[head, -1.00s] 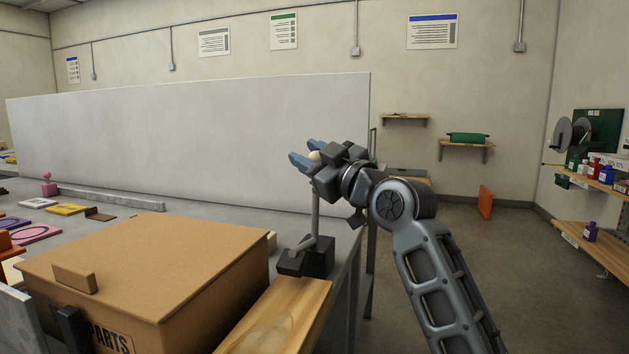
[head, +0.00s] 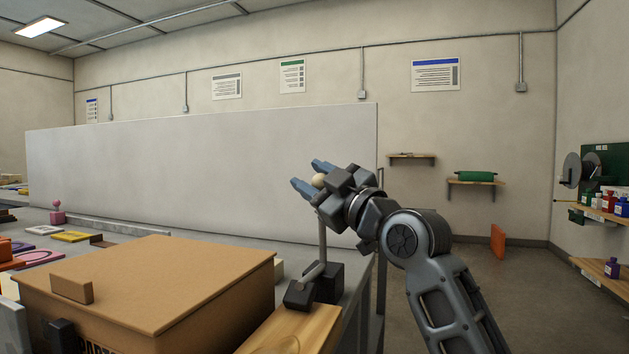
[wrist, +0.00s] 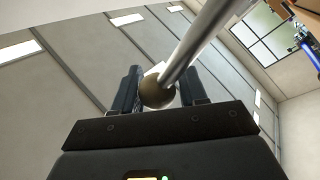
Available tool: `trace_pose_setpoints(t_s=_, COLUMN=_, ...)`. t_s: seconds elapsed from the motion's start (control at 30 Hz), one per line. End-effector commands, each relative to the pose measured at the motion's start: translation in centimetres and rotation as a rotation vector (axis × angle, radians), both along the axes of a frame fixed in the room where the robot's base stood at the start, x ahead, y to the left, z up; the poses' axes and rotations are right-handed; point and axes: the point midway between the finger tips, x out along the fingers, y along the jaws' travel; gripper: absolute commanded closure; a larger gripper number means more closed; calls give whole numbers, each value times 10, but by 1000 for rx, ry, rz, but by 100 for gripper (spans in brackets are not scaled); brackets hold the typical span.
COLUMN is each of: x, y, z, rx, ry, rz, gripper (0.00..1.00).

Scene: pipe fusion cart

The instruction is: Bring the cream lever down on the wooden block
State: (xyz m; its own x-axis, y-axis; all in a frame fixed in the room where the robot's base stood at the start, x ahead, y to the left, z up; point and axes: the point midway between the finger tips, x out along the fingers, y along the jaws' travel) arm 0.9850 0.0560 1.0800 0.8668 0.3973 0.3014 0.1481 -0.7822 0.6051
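A large cardboard box (head: 150,290) fills the front left, close to the wooden block. A pale panel (head: 200,175) stands behind the bench. Colored parts lie at the far left. Shelves (head: 600,240) with bottles are at the right, with open floor between.

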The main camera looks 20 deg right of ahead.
Motion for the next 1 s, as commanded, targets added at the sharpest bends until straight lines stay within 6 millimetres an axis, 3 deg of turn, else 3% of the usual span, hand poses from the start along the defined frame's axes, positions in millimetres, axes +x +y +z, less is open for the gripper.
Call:
trace_pose_setpoints(t_s=0.2, x=-1, y=5, z=0, rx=0, ry=-1, rz=9, gripper=40)
trace_pose_setpoints(t_s=0.53, x=-4, y=0, z=-2, rx=1, ry=0, rz=3, gripper=40)
trace_pose_setpoints(t_s=1.0, x=-62, y=-25, z=-22, rx=-1, ry=0, rz=5, gripper=40)
